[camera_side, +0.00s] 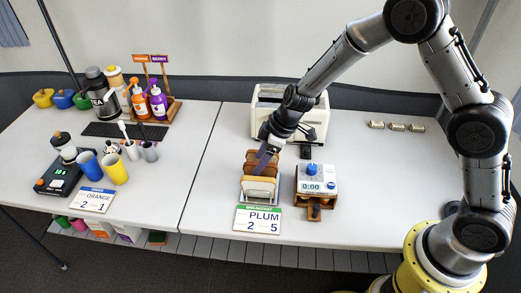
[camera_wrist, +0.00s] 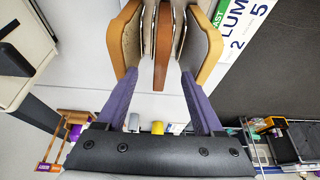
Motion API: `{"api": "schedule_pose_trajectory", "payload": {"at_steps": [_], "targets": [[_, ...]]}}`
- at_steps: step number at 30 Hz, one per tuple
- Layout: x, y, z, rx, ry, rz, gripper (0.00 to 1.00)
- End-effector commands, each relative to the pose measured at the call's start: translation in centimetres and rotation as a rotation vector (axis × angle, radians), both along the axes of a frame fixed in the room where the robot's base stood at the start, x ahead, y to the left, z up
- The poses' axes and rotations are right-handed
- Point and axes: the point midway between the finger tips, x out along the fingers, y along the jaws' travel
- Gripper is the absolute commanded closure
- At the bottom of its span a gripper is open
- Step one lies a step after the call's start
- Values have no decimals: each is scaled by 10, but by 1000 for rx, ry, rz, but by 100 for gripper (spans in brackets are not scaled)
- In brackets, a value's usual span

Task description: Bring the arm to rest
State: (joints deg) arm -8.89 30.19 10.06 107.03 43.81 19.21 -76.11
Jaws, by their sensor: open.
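My gripper (camera_side: 262,163) is at the toast rack (camera_side: 258,199) in the middle of the table, reaching down among the slices in the side view. In the wrist view my gripper (camera_wrist: 159,76) has its two purple fingers spread apart, with the tips close to the bread slices (camera_wrist: 206,48). A brown slice (camera_wrist: 163,45) shows between metal dividers in the middle. Whether a fingertip touches a slice, I cannot tell. My arm is bent and reaches in from the right, over the table.
A sign reading PLUM (camera_side: 258,219) stands in front of the rack. A dial timer (camera_side: 317,179) is to its right, and a cream toaster (camera_side: 268,108) behind. Cups (camera_side: 116,168), bottles (camera_side: 140,101) and a scale (camera_side: 58,178) stand on the left. The table's right part is mostly clear.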

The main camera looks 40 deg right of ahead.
Motion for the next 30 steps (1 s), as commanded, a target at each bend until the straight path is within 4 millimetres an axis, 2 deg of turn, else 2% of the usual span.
{"api": "schedule_pose_trajectory", "payload": {"at_steps": [15,30], "targets": [[0,0,36,-1,-2,-1,31],[0,0,39,-1,0,0,31]]}}
